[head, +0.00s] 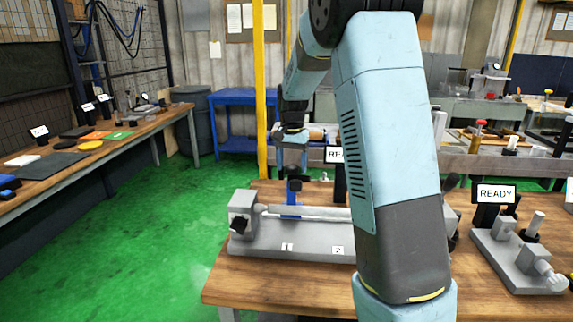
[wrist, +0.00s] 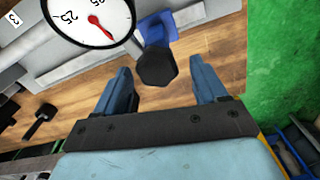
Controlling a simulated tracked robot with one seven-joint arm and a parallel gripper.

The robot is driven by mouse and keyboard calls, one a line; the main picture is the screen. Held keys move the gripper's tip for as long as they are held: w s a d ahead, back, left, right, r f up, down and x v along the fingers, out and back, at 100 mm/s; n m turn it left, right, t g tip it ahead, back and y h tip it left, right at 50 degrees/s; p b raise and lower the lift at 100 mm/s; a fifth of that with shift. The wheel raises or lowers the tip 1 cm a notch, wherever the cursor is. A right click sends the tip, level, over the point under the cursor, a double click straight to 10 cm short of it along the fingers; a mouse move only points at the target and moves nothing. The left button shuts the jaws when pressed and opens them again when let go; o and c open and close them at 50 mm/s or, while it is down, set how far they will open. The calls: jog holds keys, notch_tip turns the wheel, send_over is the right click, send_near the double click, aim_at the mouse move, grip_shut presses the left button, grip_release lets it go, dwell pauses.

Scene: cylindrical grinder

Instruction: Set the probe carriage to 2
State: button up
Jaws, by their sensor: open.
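The probe carriage is blue and sits on the rail of a grey grinder fixture (head: 265,238), near the plate marked 1 (head: 288,246). The plate marked 2 (head: 338,250) is to its right. In the wrist view the blue carriage (wrist: 155,28) carries a black knob (wrist: 157,67) and stands beside a round dial gauge (wrist: 88,18) with a red needle. My gripper (head: 292,163) is above the carriage. In the wrist view its open fingers (wrist: 158,72) are on either side of the knob, with gaps between. My arm hides the right part of the fixture.
The wooden bench (head: 285,276) carries the fixture. A second fixture (head: 515,262) with a READY sign (head: 496,194) stands at the right. Another READY sign (head: 335,155) is partly behind my arm. Green floor lies open to the left.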

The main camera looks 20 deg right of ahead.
grip_shut()
dwell(0.7)
